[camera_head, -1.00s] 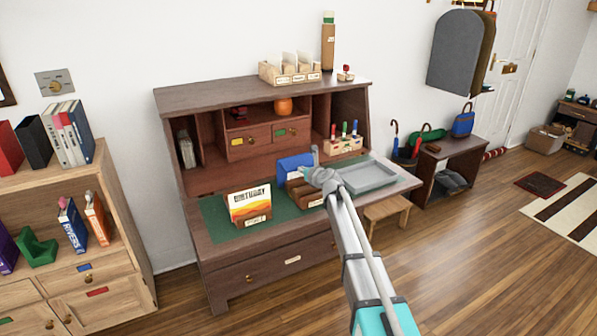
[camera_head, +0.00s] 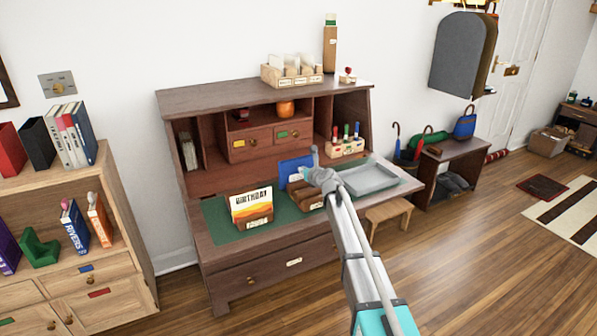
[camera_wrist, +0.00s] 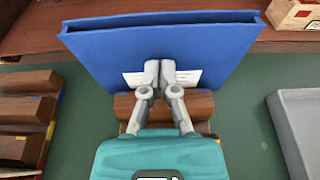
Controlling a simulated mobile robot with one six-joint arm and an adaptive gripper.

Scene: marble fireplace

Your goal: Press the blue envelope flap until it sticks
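The blue envelope (camera_wrist: 105,55) stands upright in a brown wooden holder (camera_wrist: 124,106) on the desk, its broad face towards my gripper. A narrow strip along its top edge looks darker, like a slot; I cannot tell whether the flap is stuck down. It also shows in the camera_head view (camera_head: 289,166), partly hidden by my arm. My gripper (camera_wrist: 159,70) has its two fingertips side by side, shut with nothing visible between them. The tips lie against or just before the envelope's lower middle, over a white label (camera_wrist: 187,78); contact is not certain.
A grey tray (camera_head: 370,181) lies right of the envelope. A birthday card (camera_head: 250,204) stands at the left of the green mat (camera_head: 222,227). Wooden blocks (camera_wrist: 28,110) lie left in the wrist view. A pen holder (camera_head: 346,149) stands behind.

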